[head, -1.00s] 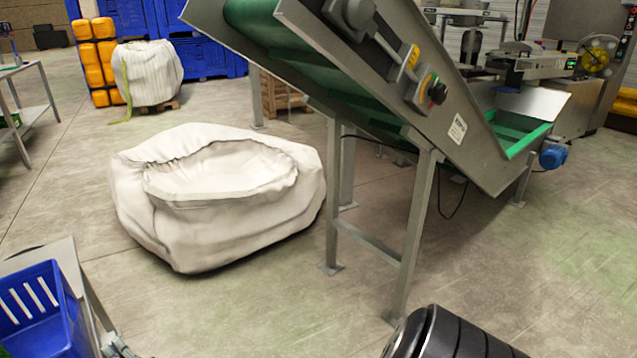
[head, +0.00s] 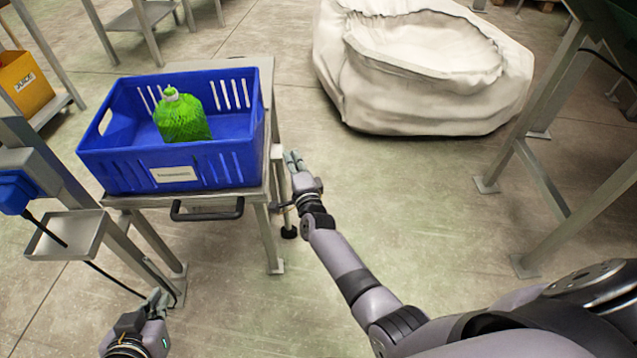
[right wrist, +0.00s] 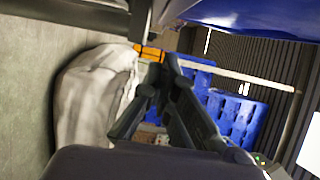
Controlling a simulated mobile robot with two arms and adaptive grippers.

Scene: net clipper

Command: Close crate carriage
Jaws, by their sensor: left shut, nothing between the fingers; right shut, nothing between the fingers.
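A blue crate (head: 222,166) with slotted sides and a label sits on a grey metal carriage (head: 268,92) at the left of the head view. The carriage has a black handle (head: 207,215) on its near edge. A green net bag (head: 182,122) stands in the crate. My left gripper (head: 158,300) is shut and empty, low and nearer than the handle, apart from it. My right gripper (head: 293,160) is shut and empty, just right of the carriage's right side; whether it touches is unclear. In the right wrist view its fingers (right wrist: 165,98) point forward, below a blue surface.
A large white sack (head: 425,90) stands on the floor at the back right. Grey metal legs (head: 540,105) rise at the right. A small metal tray (head: 68,238) is left of the carriage. A yellow box (head: 24,82) sits far left. The middle floor is clear.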

